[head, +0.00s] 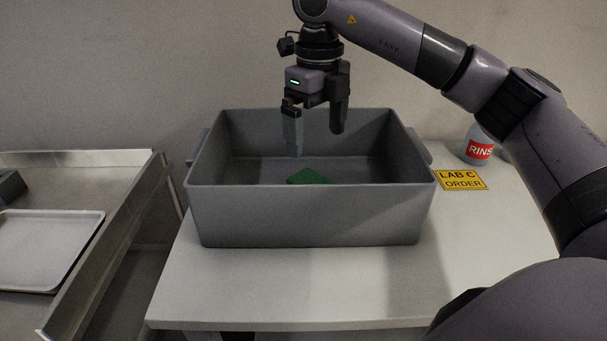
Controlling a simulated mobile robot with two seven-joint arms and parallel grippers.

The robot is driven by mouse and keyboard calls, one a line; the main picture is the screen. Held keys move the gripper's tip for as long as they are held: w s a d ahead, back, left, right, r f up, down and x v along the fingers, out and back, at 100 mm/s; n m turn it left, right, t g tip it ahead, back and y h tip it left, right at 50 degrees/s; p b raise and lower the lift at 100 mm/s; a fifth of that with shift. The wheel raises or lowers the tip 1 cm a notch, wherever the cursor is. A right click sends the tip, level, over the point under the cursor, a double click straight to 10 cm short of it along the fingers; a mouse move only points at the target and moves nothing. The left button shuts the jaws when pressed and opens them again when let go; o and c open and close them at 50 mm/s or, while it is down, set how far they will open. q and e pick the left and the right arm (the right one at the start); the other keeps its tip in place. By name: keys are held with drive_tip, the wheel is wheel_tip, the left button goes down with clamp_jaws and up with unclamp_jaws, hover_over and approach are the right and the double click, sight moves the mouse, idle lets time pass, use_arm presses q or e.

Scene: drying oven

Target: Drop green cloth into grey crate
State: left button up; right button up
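The grey crate (310,216) stands on a white table. The green cloth (310,177) lies inside the crate, its lower part hidden by the front wall. My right gripper (318,140) hangs over the crate with its fingertips pointing down, below the level of the back rim. Its fingers are apart with nothing between them, above the cloth and clear of it. My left gripper is not in view.
A yellow "LAB C ORDER" sign (461,180) and a "RINSE" bottle (479,146) are on the table (330,288) right of the crate. A metal bench at left holds a pale tray (45,252) and a dark object (10,187). The table front is clear.

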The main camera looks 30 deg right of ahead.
drive_tip(key=shift+r, duration=0.1)
wheel_tip(320, 180, up, 7)
drive_tip(key=p, duration=0.1)
drive_tip(key=shift+p, duration=0.4)
idle(0.4)
